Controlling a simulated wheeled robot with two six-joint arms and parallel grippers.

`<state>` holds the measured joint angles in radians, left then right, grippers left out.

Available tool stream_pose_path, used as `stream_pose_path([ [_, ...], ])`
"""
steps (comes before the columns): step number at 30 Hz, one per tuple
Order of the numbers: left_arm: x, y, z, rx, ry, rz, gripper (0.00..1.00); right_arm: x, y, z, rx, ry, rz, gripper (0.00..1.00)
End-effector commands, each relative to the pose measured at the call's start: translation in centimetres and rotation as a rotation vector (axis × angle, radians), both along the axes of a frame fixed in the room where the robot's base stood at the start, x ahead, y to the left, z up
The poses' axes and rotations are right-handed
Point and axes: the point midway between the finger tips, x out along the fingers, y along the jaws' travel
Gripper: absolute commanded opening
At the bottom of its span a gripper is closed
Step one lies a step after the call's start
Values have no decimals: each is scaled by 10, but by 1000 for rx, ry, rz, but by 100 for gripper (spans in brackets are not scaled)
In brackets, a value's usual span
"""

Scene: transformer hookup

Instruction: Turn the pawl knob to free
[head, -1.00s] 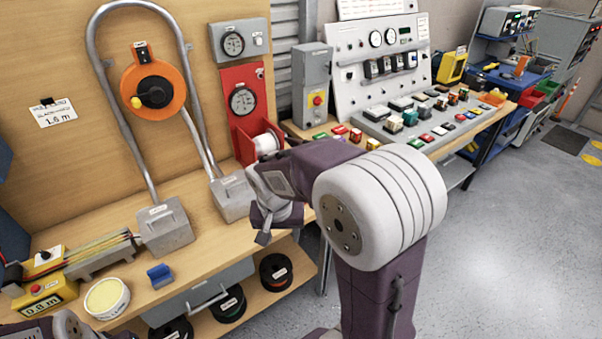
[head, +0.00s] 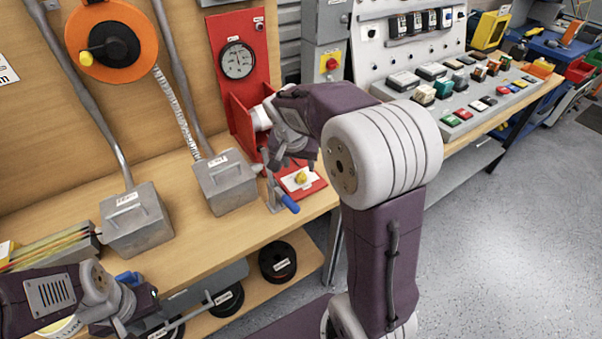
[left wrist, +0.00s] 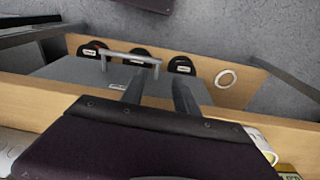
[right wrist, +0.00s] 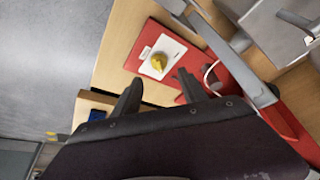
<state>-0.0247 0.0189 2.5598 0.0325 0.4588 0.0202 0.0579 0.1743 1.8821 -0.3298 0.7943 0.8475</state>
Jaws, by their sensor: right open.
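The pawl knob (head: 300,178) is a small yellow knob on a white plate, on the red base (head: 317,186) of the winch at the bench's right end. In the right wrist view the knob (right wrist: 158,62) lies just beyond my fingers and is unobstructed. My right gripper (head: 277,166) is close to the knob's left in the head view. Its two fingers (right wrist: 157,84) stand apart, empty, not touching the knob. My left gripper (head: 124,326) is low at the bench's front edge. Its fingers (left wrist: 160,90) stand apart with nothing between them.
A red panel with a gauge (head: 237,60) stands behind. Grey metal boxes (head: 225,182) with conduits are to the left. Cable reels (head: 278,262) sit on the shelf below.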

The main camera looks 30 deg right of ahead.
Motion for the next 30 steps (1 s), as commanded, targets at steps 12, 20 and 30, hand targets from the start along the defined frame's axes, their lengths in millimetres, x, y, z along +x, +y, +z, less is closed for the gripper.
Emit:
stream_pose_path([
  [12, 0, 0, -14, 0, 0, 0, 36, 18, -16, -60, 0, 0, 0, 50],
  [20, 0, 0, -14, 0, 0, 0, 36, 19, -16, -60, 0, 0, 1, 45],
  [30, 0, 0, -13, 0, 0, 0, 36, 18, -16, -59, 0, 0, 5, 0],
])
